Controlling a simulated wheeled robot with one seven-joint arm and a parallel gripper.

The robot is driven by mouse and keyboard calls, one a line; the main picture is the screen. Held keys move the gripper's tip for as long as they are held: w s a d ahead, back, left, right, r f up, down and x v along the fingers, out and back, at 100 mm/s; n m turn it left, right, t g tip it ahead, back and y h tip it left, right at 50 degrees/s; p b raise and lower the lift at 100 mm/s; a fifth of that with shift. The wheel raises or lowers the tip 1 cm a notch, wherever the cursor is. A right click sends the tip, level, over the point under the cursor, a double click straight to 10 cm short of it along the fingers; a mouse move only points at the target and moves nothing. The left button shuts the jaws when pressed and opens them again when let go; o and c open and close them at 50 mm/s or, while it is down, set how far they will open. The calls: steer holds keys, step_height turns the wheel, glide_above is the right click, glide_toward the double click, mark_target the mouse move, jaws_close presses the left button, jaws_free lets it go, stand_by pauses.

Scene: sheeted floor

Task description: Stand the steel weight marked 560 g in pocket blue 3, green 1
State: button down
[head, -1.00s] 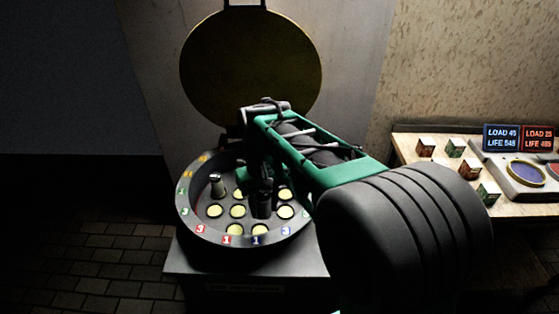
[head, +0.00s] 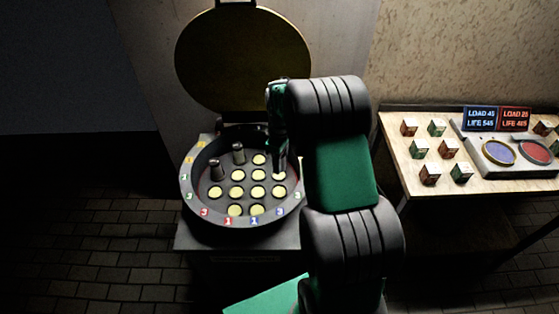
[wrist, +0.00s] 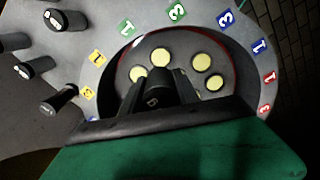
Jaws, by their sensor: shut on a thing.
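A round grey pot (head: 213,220) with number tags in coloured squares on its rim holds rows of pockets with pale yellow floors. Two steel weights (head: 217,171) stand in pockets at its left and back. My gripper (head: 279,155) is over the right part of the pot, pointing down. In the wrist view my gripper (wrist: 152,92) is shut on a dark cylindrical weight (wrist: 152,102), whose marking I cannot read. Several dark weights (wrist: 58,102) show at the left of the wrist view. My arm hides some right-hand pockets in the head view.
The pot's round lid (head: 240,60) stands open behind it. A bench (head: 400,118) at the right carries several small boxes (head: 429,173), two load displays (head: 480,119), and a blue and a red pad (head: 535,151). Dark tiled floor lies free at the left.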

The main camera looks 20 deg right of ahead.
steer(key=b, duration=0.8)
glide_above(280, 192)
step_height(280, 192, down, 12)
steer(key=shift+f, duration=0.1)
steer(key=shift+f+b, duration=0.65)
steer(key=shift+b, duration=0.1)
stand_by(0.4)
steer(key=c, duration=0.8)
jaws_free()
steer(key=shift+s, duration=0.1)
steer(key=s+a+r+m+t+b, duration=0.1)
steer(key=s+a+r+m, duration=0.2)
steer(key=r, duration=0.6)
steer(key=s+a+r+t, duration=0.1)
steer(key=s+a+r, duration=0.25)
steer(key=r, duration=0.45)
steer(key=s+a+m, duration=0.1)
steer(key=s, duration=0.3)
steer(key=s+a+r+m+t, duration=0.1)
steer(key=s+a+m, duration=0.1)
steer(key=s, duration=0.3)
steer(key=s+a+r+m, duration=0.1)
steer(key=s+a+m, duration=0.1)
steer(key=s, duration=0.2)
steer(key=shift+s+r, duration=0.15)
steer(key=shift+r, duration=0.05)
